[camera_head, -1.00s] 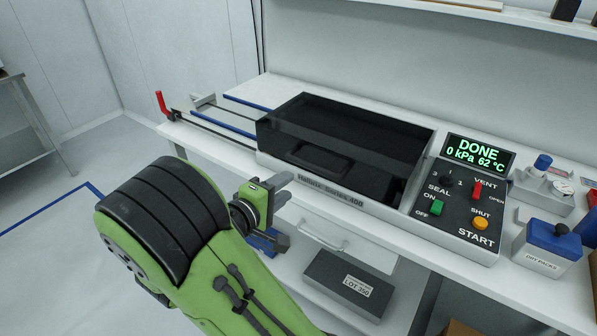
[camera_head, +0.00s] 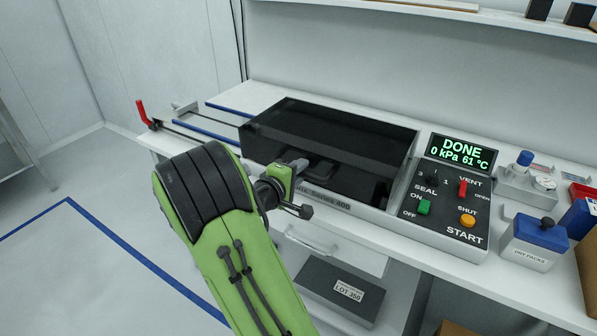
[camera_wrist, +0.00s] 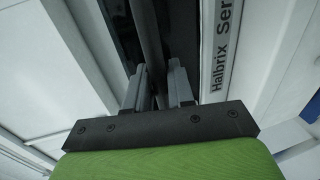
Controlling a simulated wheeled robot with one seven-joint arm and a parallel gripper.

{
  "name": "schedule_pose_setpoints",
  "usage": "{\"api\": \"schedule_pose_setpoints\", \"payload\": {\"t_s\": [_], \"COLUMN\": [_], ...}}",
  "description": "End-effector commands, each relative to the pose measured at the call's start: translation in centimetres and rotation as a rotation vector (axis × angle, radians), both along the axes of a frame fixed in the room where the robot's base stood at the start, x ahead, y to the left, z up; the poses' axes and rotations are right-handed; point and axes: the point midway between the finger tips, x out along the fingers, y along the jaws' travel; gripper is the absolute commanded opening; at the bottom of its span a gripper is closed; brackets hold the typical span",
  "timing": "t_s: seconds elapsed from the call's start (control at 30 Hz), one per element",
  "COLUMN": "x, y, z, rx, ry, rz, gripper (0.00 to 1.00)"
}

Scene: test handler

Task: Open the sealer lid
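The sealer lid (camera_head: 340,130) is a dark, see-through cover on the Halbrix Series 400 sealer, and it lies down on the body. A dark bar handle (camera_head: 322,172) is at its front; in the wrist view the bar (camera_wrist: 150,45) runs between my fingers. My gripper (camera_head: 301,188) is at the front left of the lid. Its fingers (camera_wrist: 157,82) are spread, one on each side of the bar, with a gap visible at the right finger. Whether the left finger touches the bar I cannot tell. My wrist hides part of the sealer's front.
The control panel (camera_head: 452,205) is right of the lid; its display (camera_head: 461,152) reads DONE, 0 kPa, 61 °C. A blue-lidded dry packs box (camera_head: 535,242) stands farther right. A drawer handle (camera_head: 311,242) and a LOT 350 box (camera_head: 340,291) are below the bench top.

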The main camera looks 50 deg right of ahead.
Motion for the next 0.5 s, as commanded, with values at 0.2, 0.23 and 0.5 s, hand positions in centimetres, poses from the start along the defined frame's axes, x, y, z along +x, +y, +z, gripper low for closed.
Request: {"api": "schedule_pose_setpoints", "payload": {"t_s": [0.2,0.23,0.5], "x": [-0.01,-0.01,-0.03], "y": [0.03,0.03,0.05], "z": [0.01,0.01,0.23], "rx": [0.000,0.000,0.004], "ry": [0.000,0.000,0.001], "rz": [0.000,0.000,-0.001], "gripper": [0.00,0.00,0.00]}}
